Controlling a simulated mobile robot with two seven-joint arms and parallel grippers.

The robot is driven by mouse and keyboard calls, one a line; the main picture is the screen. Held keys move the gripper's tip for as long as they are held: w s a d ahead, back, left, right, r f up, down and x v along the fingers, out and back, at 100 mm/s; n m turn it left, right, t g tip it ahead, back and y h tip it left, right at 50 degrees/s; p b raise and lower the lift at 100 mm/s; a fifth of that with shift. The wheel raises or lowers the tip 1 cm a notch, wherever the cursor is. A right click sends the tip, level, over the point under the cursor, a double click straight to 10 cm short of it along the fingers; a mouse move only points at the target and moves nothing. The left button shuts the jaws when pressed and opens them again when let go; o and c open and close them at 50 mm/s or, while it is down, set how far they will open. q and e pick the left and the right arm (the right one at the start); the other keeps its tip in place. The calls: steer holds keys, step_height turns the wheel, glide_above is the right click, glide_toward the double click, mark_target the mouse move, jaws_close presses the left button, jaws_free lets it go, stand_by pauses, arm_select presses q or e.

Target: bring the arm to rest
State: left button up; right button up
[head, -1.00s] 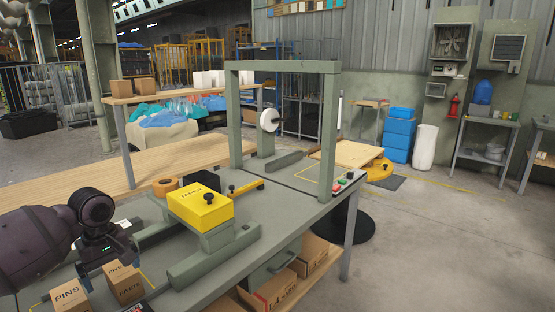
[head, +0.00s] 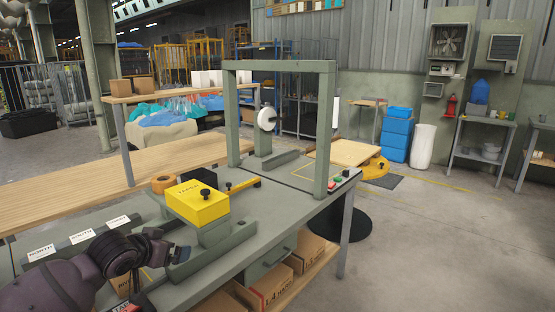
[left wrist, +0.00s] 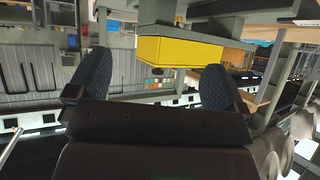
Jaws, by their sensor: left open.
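My left arm comes in at the lower left of the head view. My left gripper (head: 182,254) points right, over the near part of the grey workbench (head: 228,265), and is seen small from the side. In the left wrist view its two dark ridged fingers (left wrist: 155,88) stand wide apart with nothing between them. The yellow taper box (head: 196,204) sits on its grey stand beyond the gripper, apart from it. The box also shows in the left wrist view (left wrist: 180,50), which looks upside down. My right gripper is not in view.
A grey frame (head: 330,130) stands on the bench. Labels for north and south (head: 82,236) lie at the left. A tape roll (head: 163,184) sits behind the yellow box. Brown cartons (head: 268,285) fill the lower shelf. A small carton is mostly hidden behind my arm.

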arm_select(q)
steer(key=s+f+n+y, duration=0.1)
steer(key=s+f, duration=0.7)
steer(key=s, duration=0.4)
steer(key=s+f+n+y, duration=0.1)
steer(key=s+f, duration=0.7)
steer(key=s, duration=0.4)
steer(key=s+f+y, duration=0.1)
steer(key=s+f, duration=0.8)
steer(key=s, duration=0.3)
steer(key=shift+s+a+n, duration=0.25)
steer(key=shift+s+n, duration=0.15)
